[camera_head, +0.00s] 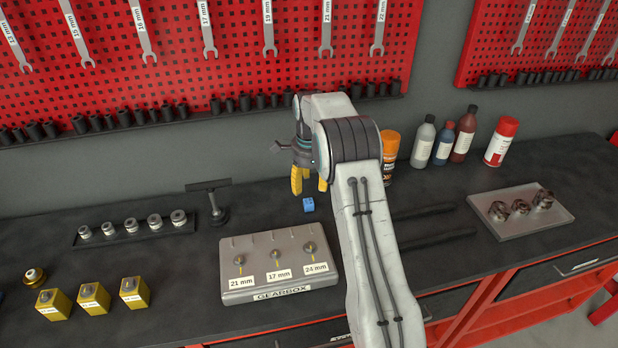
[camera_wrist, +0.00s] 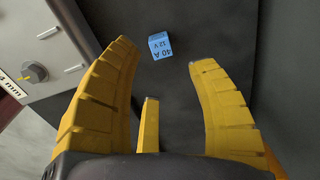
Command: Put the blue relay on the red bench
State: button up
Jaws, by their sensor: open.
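The blue relay (camera_head: 309,204) is a small blue cube on the bench's dark top, just behind the gearbox panel. In the wrist view the relay (camera_wrist: 160,46) shows printed "40 A 12 V" and lies just beyond the fingertips, between their lines. My gripper (camera_head: 309,184) has yellow fingers, is open and empty, and hangs pointing down above and slightly behind the relay. Its fingers also show spread in the wrist view (camera_wrist: 165,55). The bench (camera_head: 455,297) has a black top and a red frame.
The grey gearbox panel (camera_head: 278,262) stands directly in front of the relay. An orange can (camera_head: 390,157) and several bottles stand at the back right. A grey tray (camera_head: 520,213) with metal parts is at the right. Yellow blocks (camera_head: 90,299) and a rack of rollers (camera_head: 133,228) are at the left.

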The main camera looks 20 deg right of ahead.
aim_at(309, 203)
jog(key=s+a+r+n+t+b, duration=0.1)
jog(key=s+a+r+n, duration=0.35)
jog(key=s+r, duration=0.3)
jog(key=s+a+r+n+t+b, duration=0.1)
jog(key=s+a+r+n, duration=0.2)
jog(key=s+r+n, duration=0.35)
jog(key=s+a+f+n, duration=0.1)
jog(key=s+n, duration=0.4)
jog(key=s, duration=0.5)
jog(key=s+a+f+n+t, duration=0.1)
jog(key=s+a+f+n, duration=0.1)
jog(key=s, duration=0.9)
jog(key=a+n, duration=0.1)
jog(key=n, duration=0.1)
jog(key=shift+s+a+n+t, duration=0.25)
jog(key=shift+n+t, duration=0.05)
jog(key=shift+n, duration=0.1)
